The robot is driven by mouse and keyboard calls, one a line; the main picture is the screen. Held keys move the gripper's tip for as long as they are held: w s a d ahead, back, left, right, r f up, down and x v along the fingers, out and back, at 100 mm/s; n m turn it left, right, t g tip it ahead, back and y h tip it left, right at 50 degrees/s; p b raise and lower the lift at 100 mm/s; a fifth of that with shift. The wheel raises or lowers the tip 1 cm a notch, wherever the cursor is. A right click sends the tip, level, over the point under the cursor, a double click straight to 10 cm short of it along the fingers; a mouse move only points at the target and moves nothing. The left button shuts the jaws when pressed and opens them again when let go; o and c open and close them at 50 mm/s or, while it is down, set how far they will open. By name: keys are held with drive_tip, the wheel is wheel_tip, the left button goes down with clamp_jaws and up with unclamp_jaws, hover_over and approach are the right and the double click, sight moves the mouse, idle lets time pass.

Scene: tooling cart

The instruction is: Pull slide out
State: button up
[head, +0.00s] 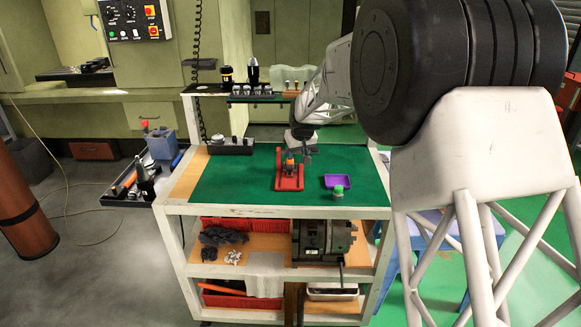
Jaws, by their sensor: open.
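A red fixture (289,183) stands on the green mat (232,180) near the middle of the cart top. It has a base and an upright part, with a small orange and grey piece (290,165) on it. I cannot make out for certain which part is the slide. My gripper (307,157) hangs just above and to the right of the fixture's upper end. It is small in this view, open, and I see nothing held in it. I cannot tell whether a finger touches the fixture.
A purple tray (338,182) and a green-capped jar (338,193) are right of the fixture. A dark block with tooling (231,146) sits at the back left. A raised shelf with tool holders (262,97) spans the back. The mat's left part is clear.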

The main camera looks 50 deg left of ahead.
sight(290, 167)
drive_tip(key=shift+s+a+f, duration=0.2)
drive_tip(key=shift+a, duration=0.2)
drive_tip(key=shift+s+a+f, duration=0.15)
drive_tip(key=shift+a, duration=0.2)
drive_tip(key=shift+x, duration=3.9)
drive_tip(key=shift+c, duration=0.3)
clamp_jaws()
